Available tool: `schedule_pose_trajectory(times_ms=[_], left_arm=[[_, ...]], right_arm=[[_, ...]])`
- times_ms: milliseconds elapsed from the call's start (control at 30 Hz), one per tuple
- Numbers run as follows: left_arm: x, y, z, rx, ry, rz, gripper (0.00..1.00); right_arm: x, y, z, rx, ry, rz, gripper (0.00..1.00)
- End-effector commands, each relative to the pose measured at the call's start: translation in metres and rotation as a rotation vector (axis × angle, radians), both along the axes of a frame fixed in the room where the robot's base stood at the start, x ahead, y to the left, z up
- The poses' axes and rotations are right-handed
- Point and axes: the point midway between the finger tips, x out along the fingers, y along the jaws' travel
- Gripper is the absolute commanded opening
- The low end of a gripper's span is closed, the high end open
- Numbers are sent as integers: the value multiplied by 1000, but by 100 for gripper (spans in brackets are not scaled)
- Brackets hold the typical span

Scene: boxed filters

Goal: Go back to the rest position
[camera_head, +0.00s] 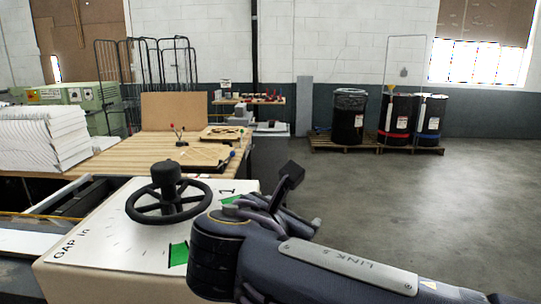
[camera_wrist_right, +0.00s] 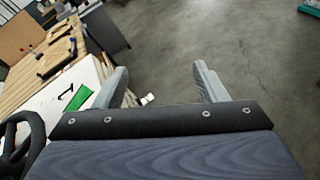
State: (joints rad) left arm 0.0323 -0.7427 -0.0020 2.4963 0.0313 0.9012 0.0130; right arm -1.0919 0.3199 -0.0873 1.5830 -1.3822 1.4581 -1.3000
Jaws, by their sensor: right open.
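My right arm comes in from the lower right in the head view, and its right gripper (camera_head: 293,212) is raised beside the right edge of a beige machine top (camera_head: 105,258). In the right wrist view the two fingers of this gripper (camera_wrist_right: 160,88) are spread apart with nothing between them. Bare floor shows beyond the fingertips. My left gripper is in neither view. No boxed filter can be made out in either view.
A black handwheel (camera_head: 168,203) stands on the machine top, close left of my right arm. A wooden table (camera_head: 130,155) with a stack of white sheets (camera_head: 45,138) is behind it. Black drums (camera_head: 349,117) stand on pallets at the back. The grey floor (camera_head: 430,200) at right is clear.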

Motion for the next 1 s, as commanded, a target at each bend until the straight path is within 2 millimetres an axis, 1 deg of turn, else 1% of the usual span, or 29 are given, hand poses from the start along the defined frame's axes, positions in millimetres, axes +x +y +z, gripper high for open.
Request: schedule_pose_trajectory(times_ms=[33, 67, 133, 167, 200, 233, 267, 300, 367, 400, 433, 500, 600, 700, 833, 900, 1000], left_arm=[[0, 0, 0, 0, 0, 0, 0], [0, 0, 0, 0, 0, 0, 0], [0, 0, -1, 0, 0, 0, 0], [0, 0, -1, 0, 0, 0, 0], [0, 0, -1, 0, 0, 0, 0], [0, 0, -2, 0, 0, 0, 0], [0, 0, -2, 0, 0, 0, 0], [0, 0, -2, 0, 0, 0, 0], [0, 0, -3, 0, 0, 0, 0], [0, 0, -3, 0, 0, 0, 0], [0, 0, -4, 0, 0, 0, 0], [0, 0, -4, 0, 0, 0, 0], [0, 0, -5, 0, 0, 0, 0], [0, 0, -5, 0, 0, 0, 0], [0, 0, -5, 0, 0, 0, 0], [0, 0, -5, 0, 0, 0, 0], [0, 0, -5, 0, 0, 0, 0]], right_arm=[[2, -20, -11, 65, 30, -36, 65], [2, -31, -19, 110, 48, -57, 65], [0, -60, -40, 235, 94, -123, 65], [-3, -74, -51, 300, 117, -161, 65], [-9, -95, -68, 403, 148, -221, 65], [-16, -111, -82, 490, 171, -276, 65], [-24, -127, -96, 585, 192, -338, 65], [-39, -146, -116, 721, 217, -433, 65], [-66, -170, -145, 945, 241, -599, 65], [-87, -183, -164, 1106, 248, -728, 65], [-104, -189, -177, 1231, 246, -833, 65], [-139, -195, -202, 1503, 219, -1073, 65], [-176, -190, -226, 1834, 147, -1388, 65], [-197, -181, -239, 2073, 61, -1630, 65], [-208, -174, -248, 2242, -13, -1809, 65], [-209, -172, -249, 2278, -29, -1846, 65], [-210, -171, -249, 2287, -30, -1858, 65]])
